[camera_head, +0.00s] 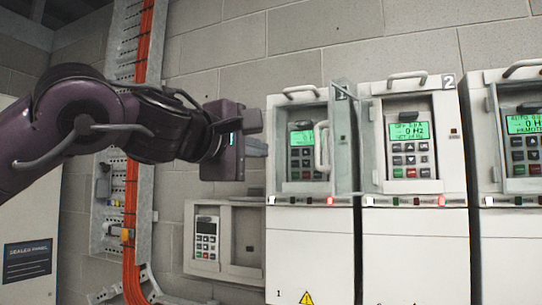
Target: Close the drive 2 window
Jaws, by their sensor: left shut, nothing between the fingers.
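Drive 2 (413,240) is the middle white cabinet, with a "2" at its top right. Its keypad (410,158) and green display (409,131) show uncovered in the recess. The drive 2 window (345,145) stands open, swung out from the left edge of the recess and seen nearly edge-on. Its pale handle (321,147) projects to the left, in front of drive 1's keypad. My left gripper (258,134) is shut and empty, left of drive 1 and apart from the window and its handle. My right gripper is not in view.
Drive 1 (308,245) stands left of drive 2, and another drive (506,245) stands to the right. Each has a top handle. A grey box with a small keypad (206,238) is on the wall below my left gripper. Orange cables (131,220) run behind my arm.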

